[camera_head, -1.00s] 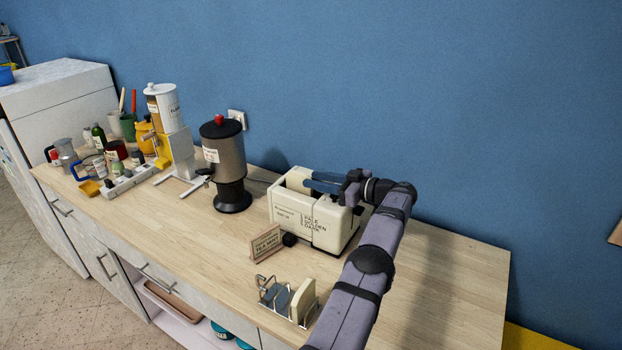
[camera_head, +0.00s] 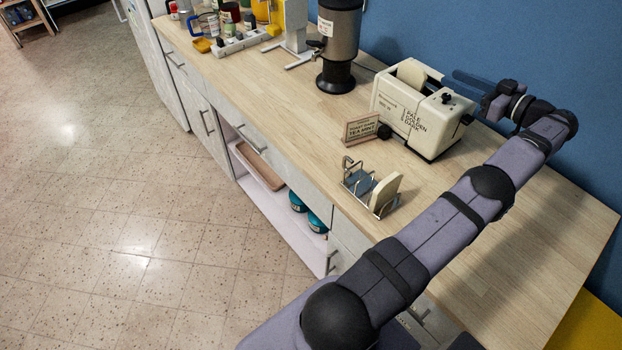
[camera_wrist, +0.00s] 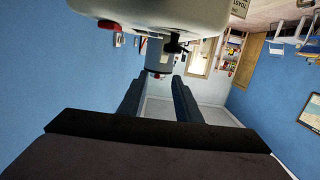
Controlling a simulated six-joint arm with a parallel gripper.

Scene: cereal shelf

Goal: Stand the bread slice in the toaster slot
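The cream toaster (camera_head: 408,112) stands on the counter against the blue wall. A pale, rounded bread slice (camera_head: 411,73) stands upright in its slot, its upper part showing above the top. My gripper (camera_head: 460,80) is just right of the slice, behind the toaster's top, with its blue fingers pointing left. In the wrist view the two fingers (camera_wrist: 158,80) are apart with nothing between them. The toaster's pale body (camera_wrist: 155,14) fills the top of that view. The slice's lower part is hidden inside the toaster.
A wire rack (camera_head: 352,172) at the counter's front edge holds another pale slice (camera_head: 386,190) and a blue-grey piece. A small sign (camera_head: 361,128) stands before the toaster. A dark urn (camera_head: 338,45) stands to its left. The counter's right side is partly clear.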

